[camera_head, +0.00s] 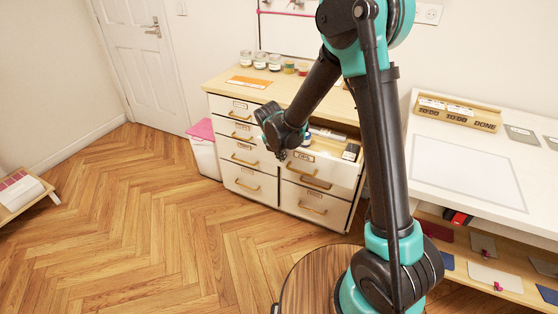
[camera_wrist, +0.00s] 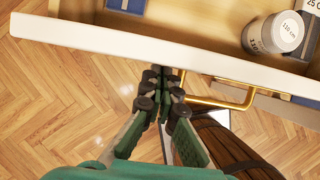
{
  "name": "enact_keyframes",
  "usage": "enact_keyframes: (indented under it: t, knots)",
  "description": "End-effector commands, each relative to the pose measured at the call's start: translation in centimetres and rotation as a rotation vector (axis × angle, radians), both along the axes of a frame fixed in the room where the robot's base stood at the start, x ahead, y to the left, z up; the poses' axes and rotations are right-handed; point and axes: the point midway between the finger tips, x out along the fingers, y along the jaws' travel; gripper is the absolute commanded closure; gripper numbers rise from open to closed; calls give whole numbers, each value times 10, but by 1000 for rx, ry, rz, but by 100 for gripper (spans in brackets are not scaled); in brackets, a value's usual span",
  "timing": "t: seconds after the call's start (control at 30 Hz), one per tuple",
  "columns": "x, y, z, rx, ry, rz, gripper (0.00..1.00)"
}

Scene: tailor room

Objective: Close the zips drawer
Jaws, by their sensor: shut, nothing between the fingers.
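The zips drawer (camera_head: 335,172) is the top drawer of the right column in the white cabinet, and it stands pulled out. Its label is small and hard to read. In the wrist view its white front (camera_wrist: 110,42) crosses the top, with a gold handle (camera_wrist: 238,104) on its outer face. My gripper (camera_head: 283,154) is shut and empty. In the wrist view its fingertips (camera_wrist: 163,74) are close to the outer face of the drawer front, left of the handle. I cannot tell whether they touch it.
The drawer holds a grey cylinder (camera_wrist: 275,33) marked in cm, a box and blue items. The other drawers look shut. Jars (camera_head: 260,61) stand on the cabinet top (camera_head: 225,80). A bin with a pink cover (camera_head: 202,130) stands left.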

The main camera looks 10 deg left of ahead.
Motion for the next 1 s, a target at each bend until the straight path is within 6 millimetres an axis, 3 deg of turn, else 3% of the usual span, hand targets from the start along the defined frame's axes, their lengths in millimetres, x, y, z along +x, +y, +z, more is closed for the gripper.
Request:
enact_keyframes:
  t: [0.7, 1.0]
  knots:
    - [173, -63, 0, 1, 0, -4, 100]
    - [217, -79, 0, 0, 0, -1, 100]
